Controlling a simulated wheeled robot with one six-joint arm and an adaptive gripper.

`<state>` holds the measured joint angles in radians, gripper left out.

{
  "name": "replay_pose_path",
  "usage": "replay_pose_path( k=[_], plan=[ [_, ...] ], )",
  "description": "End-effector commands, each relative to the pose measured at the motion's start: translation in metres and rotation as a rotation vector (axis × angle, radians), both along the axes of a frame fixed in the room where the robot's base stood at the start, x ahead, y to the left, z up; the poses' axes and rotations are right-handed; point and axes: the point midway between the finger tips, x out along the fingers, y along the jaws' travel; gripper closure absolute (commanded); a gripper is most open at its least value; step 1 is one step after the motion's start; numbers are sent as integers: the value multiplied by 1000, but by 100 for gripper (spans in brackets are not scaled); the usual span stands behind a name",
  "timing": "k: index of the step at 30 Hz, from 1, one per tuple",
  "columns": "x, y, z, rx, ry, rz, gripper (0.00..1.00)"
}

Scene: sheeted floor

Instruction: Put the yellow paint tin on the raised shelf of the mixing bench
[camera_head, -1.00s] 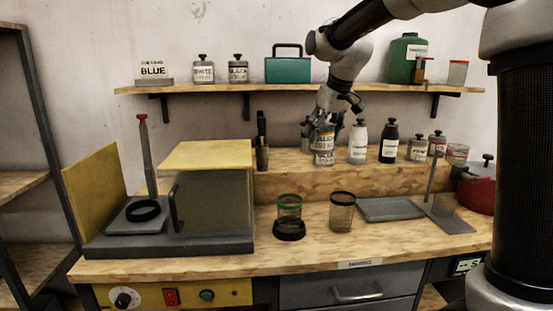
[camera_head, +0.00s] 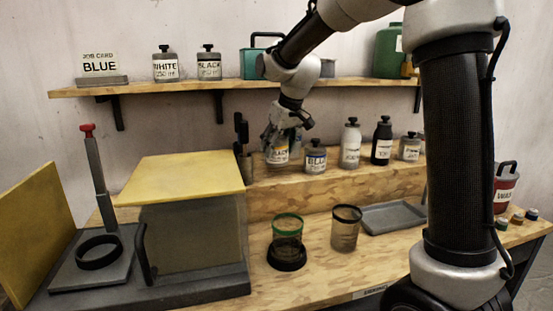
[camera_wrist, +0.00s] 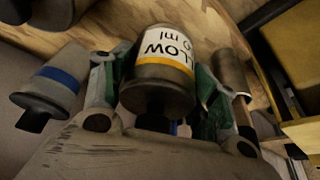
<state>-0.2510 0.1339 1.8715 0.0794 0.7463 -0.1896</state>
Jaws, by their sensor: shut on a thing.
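The yellow paint tin (camera_head: 277,155) is grey with a white label and a yellow band; the wrist view shows "LOW" on the upside-down label (camera_wrist: 165,55). My gripper (camera_head: 284,140) is shut on it, with green-padded fingers on both sides in the wrist view (camera_wrist: 160,95). The tin is over the back of the raised shelf (camera_head: 350,187) of the mixing bench, between the tool holder and the blue tin (camera_head: 315,160). It looks slightly above the shelf; I cannot tell whether its base touches.
White (camera_head: 350,148) and black (camera_head: 382,145) bottles stand further right. A wall shelf (camera_head: 230,86) runs above. The raised shelf's front strip is clear.

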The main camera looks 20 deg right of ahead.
Motion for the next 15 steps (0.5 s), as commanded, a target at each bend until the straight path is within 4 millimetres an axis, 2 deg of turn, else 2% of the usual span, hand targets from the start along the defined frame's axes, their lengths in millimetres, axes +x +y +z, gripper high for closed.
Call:
replay_pose_path(
  k=[8, 15],
  plan=[
    [0, 0, -35, -1, 2, 1, 76],
    [0, 0, -36, -1, -1, 1, 76]
  ],
)
